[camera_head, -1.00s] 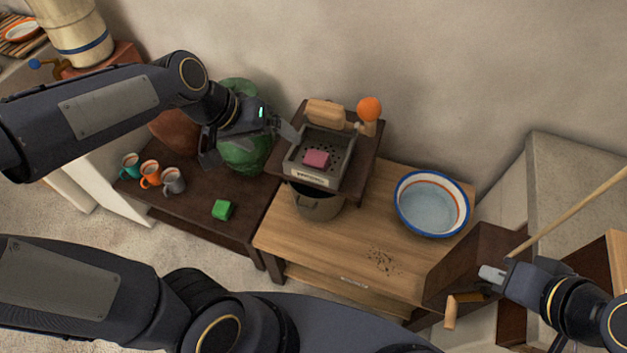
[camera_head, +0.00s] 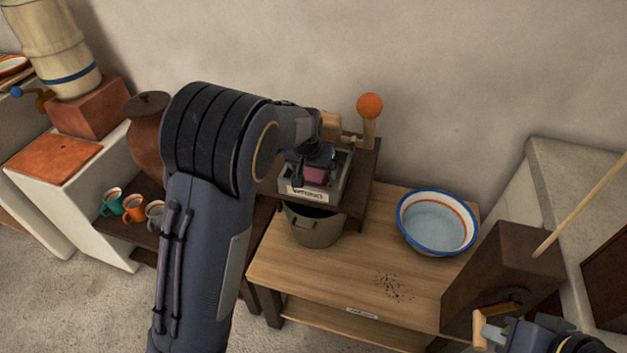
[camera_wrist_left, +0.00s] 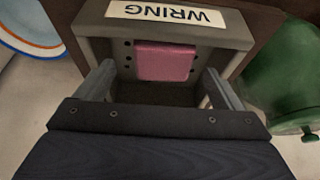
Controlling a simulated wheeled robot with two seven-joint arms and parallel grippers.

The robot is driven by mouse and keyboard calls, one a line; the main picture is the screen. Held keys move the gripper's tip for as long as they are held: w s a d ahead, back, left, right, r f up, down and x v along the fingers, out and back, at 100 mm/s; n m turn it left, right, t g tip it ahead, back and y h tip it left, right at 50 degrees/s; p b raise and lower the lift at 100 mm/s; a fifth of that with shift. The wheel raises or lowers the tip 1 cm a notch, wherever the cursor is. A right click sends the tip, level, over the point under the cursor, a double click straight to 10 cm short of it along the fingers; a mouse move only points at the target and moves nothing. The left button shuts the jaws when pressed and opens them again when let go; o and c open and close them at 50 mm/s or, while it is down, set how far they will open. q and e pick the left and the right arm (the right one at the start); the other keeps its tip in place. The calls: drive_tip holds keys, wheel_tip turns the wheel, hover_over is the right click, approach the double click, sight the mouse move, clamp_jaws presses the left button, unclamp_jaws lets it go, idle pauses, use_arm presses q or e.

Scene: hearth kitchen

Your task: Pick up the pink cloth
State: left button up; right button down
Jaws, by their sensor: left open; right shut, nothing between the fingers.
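The pink cloth (camera_head: 315,175) is a small folded block in a grey tray (camera_head: 296,189) on the raised dark shelf. In the left wrist view, the cloth (camera_wrist_left: 165,62) lies against the tray's wall, below a "WRING" label (camera_wrist_left: 166,13). My left gripper (camera_wrist_left: 158,80) is open, its fingers apart on either side of the cloth's near end. It does not grip the cloth. In the head view my left gripper (camera_head: 317,160) is over the tray and partly hides the cloth. My right gripper (camera_head: 494,331) is shut and empty at the lower right, partly out of frame.
A wooden peg with an orange ball (camera_head: 369,107) stands behind the tray. A metal pot (camera_head: 315,229) sits under the shelf. A blue-rimmed basin (camera_head: 437,222) and dark crumbs (camera_head: 393,287) are on the wooden table. Several mugs (camera_head: 133,208) stand left of my arm. A dark brown box (camera_head: 505,270) is near my right gripper.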

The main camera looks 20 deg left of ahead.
sight(313, 173)
use_arm(q)
drive_tip(key=x, duration=0.3)
drive_tip(key=shift+a+f, duration=0.1)
drive_tip(key=shift+f, duration=0.2)
drive_tip(key=c, duration=1.1)
drive_tip(key=shift+r, duration=0.1)
